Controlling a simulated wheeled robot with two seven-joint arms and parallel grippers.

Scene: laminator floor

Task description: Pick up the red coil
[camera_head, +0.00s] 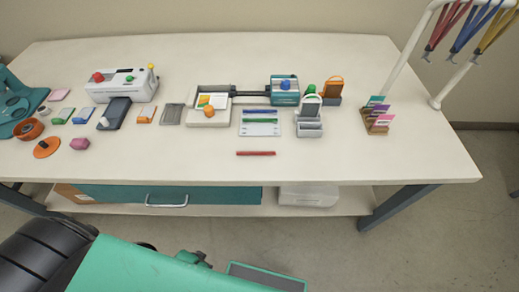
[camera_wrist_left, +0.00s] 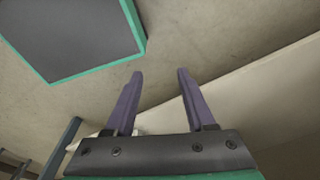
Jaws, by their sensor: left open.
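The red coil (camera_head: 256,153) is a thin red stick lying flat on the front middle of the white table (camera_head: 330,165) in the head view. It lies just in front of a white tray (camera_head: 247,131) that holds a blue and a green coil. My left gripper (camera_wrist_left: 160,74) shows in the left wrist view, with its two purple fingers apart and nothing between them. It is away from the red coil, which does not show in that view. In the head view its fingers cannot be made out. My right gripper is in neither view.
A grey and white holder (camera_head: 310,127) stands right of the tray. A binding machine (camera_head: 285,92) and a laminator (camera_head: 122,85) stand farther back. A teal drawer (camera_head: 225,195) sits under the tabletop. The table is clear around the red coil's right side.

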